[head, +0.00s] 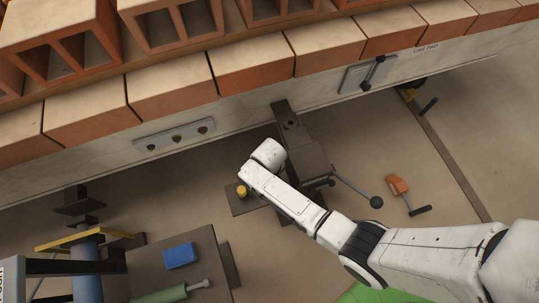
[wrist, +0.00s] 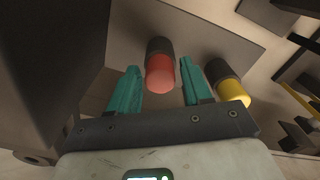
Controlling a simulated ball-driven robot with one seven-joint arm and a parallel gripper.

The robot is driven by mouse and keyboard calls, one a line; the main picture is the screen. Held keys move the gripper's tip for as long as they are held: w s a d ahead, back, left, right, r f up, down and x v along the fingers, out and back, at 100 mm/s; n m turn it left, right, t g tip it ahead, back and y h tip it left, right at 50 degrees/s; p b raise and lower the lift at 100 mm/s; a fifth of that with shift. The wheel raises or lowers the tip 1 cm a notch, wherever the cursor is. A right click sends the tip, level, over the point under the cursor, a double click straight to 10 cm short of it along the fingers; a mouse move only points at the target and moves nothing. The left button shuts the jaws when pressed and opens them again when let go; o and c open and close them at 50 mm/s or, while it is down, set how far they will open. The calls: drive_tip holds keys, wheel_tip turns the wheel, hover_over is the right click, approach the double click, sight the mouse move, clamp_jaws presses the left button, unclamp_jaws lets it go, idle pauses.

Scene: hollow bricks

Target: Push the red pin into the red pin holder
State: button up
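The red pin (wrist: 161,76) shows in the wrist view, with a dark cylindrical part (wrist: 159,46) at its far end. I cannot tell whether that part is the red pin holder or belongs to the pin. My gripper (wrist: 160,68) has its two teal fingers on either side of the red pin, with a narrow gap on each side. It looks open around the pin, not clamped. In the head view the red pin and the fingertips are hidden under my wrist.
A yellow pin (wrist: 233,92) with a dark collar stands right of the fingers; it also shows in the head view (head: 242,191) on a dark plate (head: 240,208). A dark lever machine (head: 308,158) is close to my wrist. A brick-topped wall (head: 260,98) runs behind.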

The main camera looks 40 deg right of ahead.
drive_tip(key=shift+o, duration=1.1)
wheel_tip(320, 180, up, 11)
drive_tip(key=p, duration=0.3)
drive_tip(key=shift+p, duration=0.35)
drive_tip(key=shift+f, duration=0.1)
